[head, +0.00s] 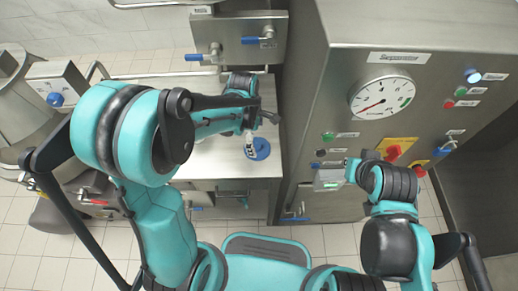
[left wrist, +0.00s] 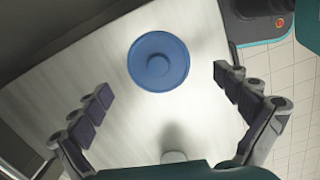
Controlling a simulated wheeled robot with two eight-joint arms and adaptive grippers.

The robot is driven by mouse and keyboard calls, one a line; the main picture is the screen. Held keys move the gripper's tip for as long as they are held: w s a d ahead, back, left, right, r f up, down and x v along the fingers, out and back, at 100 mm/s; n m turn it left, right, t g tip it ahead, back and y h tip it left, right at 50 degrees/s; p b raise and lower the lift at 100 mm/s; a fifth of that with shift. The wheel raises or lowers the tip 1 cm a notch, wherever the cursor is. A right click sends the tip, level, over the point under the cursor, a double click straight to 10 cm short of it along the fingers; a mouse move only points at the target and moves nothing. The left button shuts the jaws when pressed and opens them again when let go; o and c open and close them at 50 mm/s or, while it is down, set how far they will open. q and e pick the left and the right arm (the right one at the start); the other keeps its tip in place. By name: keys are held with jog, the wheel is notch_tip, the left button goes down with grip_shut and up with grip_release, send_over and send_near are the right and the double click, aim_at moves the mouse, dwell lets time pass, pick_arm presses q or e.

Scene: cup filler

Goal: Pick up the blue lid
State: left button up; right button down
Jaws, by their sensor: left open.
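In the left wrist view the lid (left wrist: 158,62) is a flat round disc with a raised ring, fully in sight. My left gripper (head: 267,117) hovers above the table near the lid. In the left wrist view it is open, its fingers (left wrist: 163,88) spread wide with nothing between them. The lid lies past the fingertips, untouched. My right arm's end (head: 338,177) is in front of the control cabinet; its fingers are unclear.
The steel table (head: 215,160) is mostly bare around the lid. A cabinet (head: 340,125) with a gauge (head: 382,98), buttons and a red knob stands at right. Blue-handled valves (head: 258,40) are behind the table.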

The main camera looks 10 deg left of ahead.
aim_at(257, 147)
pick_arm(q)
jog(key=f+b, duration=0.1)
jog(key=f, duration=0.1)
jog(key=f+b, duration=0.1)
jog(key=f, duration=0.1)
jog(key=shift+w+f, duration=0.2)
jog(key=shift+f, duration=0.15)
jog(key=shift+r, duration=0.1)
jog(key=shift+c, duration=1.2)
jog(key=c, duration=1.1)
jog(key=shift+c, duration=0.5)
